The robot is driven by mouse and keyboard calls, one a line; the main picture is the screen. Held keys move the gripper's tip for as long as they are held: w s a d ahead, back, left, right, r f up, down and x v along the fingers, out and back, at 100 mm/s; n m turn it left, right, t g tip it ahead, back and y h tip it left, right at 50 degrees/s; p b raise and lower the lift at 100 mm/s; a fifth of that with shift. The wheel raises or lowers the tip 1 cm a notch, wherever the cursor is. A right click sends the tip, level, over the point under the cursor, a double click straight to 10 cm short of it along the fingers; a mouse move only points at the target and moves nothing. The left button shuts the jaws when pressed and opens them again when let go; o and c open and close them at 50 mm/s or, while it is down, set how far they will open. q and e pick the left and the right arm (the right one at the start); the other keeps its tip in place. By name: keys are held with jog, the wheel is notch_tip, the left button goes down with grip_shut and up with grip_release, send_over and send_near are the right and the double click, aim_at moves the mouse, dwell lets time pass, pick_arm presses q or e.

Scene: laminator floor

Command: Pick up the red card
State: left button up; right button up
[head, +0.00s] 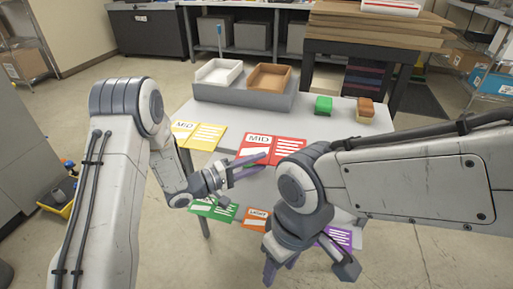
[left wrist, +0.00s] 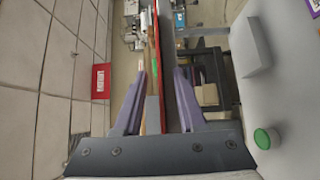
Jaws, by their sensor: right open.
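The red card (head: 287,152), with a white MID label, is near the middle of the table in the head view, partly behind my left gripper. My left gripper (head: 266,163) points right at its lower left edge, with visible space between the fingers. In the left wrist view, a thin red edge (left wrist: 163,50), apparently the card seen edge-on, runs between the spread purple fingers (left wrist: 160,72). The left finger stands apart from it; contact on the right cannot be told. My right gripper (head: 309,272) is open and empty, low in the head view.
A yellow card (head: 207,137) is left of the red one. Green (head: 214,209), orange (head: 256,216) and purple (head: 340,238) cards are nearer. White (head: 218,72) and brown (head: 270,77) trays stand behind.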

pick_arm(q)
jog(key=shift+w+d, duration=0.2)
jog(key=shift+d, duration=0.2)
grip_shut()
dwell(1.2)
